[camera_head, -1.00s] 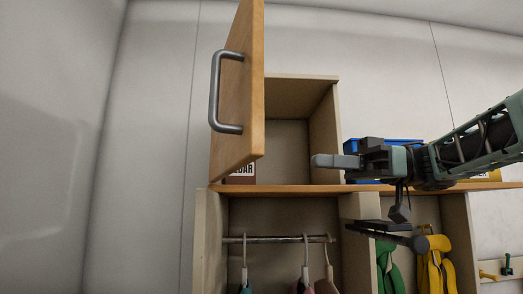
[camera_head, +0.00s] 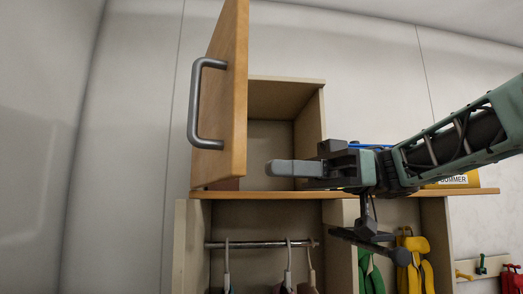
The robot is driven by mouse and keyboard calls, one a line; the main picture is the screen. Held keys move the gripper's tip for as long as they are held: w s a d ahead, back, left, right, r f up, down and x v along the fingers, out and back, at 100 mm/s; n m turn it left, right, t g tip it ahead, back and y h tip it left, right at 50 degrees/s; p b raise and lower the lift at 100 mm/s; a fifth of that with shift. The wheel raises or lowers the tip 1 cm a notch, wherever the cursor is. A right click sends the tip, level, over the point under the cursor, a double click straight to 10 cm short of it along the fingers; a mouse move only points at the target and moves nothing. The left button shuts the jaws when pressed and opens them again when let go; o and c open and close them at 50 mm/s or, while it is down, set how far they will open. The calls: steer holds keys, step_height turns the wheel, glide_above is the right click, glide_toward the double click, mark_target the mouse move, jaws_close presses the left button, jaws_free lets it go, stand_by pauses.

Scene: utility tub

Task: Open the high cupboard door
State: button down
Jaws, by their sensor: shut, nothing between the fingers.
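The high cupboard door (camera_head: 224,95) is a wooden panel that stands swung wide open on the left of its box, seen nearly edge-on. Its grey bar handle (camera_head: 196,104) is on the left face of the panel. The cupboard's interior (camera_head: 270,140) is exposed, with a reddish-brown item (camera_head: 224,184) low behind the door. My gripper (camera_head: 270,168) is shut and empty, in front of the cupboard opening and to the right of the door. It appears apart from the door and the handle.
A wooden shelf (camera_head: 340,194) runs below the cupboard. A rail (camera_head: 262,244) with several hangers is under it. A yellow box (camera_head: 455,180) marked "SUMMER" and a blue item (camera_head: 350,146) are at the right, partly behind my arm. Green and yellow garments hang lower right.

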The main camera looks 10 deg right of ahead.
steer(key=shift+p+x, duration=0.8)
steer(key=shift+x, duration=1.1)
steer(key=p+x, duration=0.1)
steer(key=x, duration=1.2)
steer(key=shift+w+a, duration=0.25)
steer(key=shift+w, duration=0.1)
steer(key=shift+d, duration=0.1)
